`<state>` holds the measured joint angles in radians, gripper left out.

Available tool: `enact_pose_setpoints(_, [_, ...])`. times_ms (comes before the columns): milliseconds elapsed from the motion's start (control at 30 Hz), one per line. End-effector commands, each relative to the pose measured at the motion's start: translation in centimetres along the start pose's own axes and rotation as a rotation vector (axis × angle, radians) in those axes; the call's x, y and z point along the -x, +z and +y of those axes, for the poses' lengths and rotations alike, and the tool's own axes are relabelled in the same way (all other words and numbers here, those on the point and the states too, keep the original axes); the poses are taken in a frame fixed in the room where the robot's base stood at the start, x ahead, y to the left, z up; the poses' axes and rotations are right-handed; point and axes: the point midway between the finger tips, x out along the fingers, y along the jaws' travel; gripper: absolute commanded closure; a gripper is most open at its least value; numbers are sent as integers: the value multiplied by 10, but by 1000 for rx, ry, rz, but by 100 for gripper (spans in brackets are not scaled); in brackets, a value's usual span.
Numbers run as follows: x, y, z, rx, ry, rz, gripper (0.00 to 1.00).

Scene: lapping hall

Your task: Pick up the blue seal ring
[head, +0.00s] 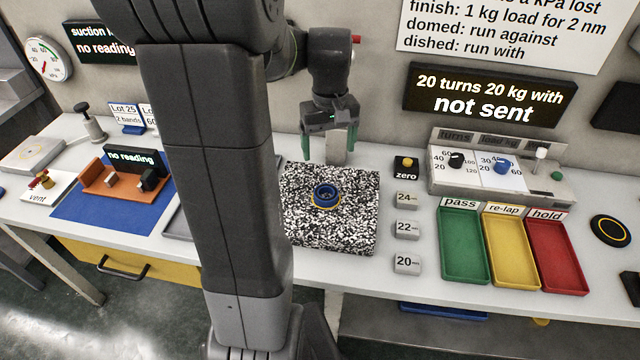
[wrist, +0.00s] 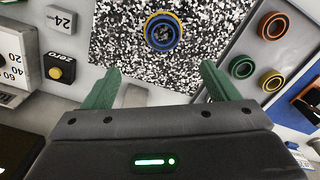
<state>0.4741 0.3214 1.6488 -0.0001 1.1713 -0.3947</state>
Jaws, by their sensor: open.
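The blue seal ring (head: 326,204) lies on a black-and-white speckled mat (head: 300,235), with a thin yellow edge around it and a dark centre. It also shows in the wrist view (wrist: 149,36), near the top middle. My gripper (head: 330,147) is open, its green fingers spread and empty, above the back edge of the mat. It is behind the ring and apart from it. In the wrist view my gripper (wrist: 160,69) has the ring beyond its fingertips, roughly between their lines.
Pale blocks marked 24 (head: 407,198), 22 and 20 and a yellow zero button (head: 407,162) stand right of the mat. A pale block (head: 337,152) shows between my fingers.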

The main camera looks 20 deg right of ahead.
Motion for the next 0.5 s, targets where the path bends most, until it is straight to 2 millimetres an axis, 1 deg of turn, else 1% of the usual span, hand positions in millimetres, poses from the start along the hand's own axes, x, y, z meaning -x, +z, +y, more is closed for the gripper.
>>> enact_pose_setpoints(200, [-44,1,-1,0,-2,-5,19])
enact_pose_setpoints(300, [-61,1,-1,1,-2,-5,19])
enact_pose_setpoints(400, [-72,1,-1,1,-1,-3,19])
enact_pose_setpoints(500, [-78,1,-2,1,-1,-2,19])
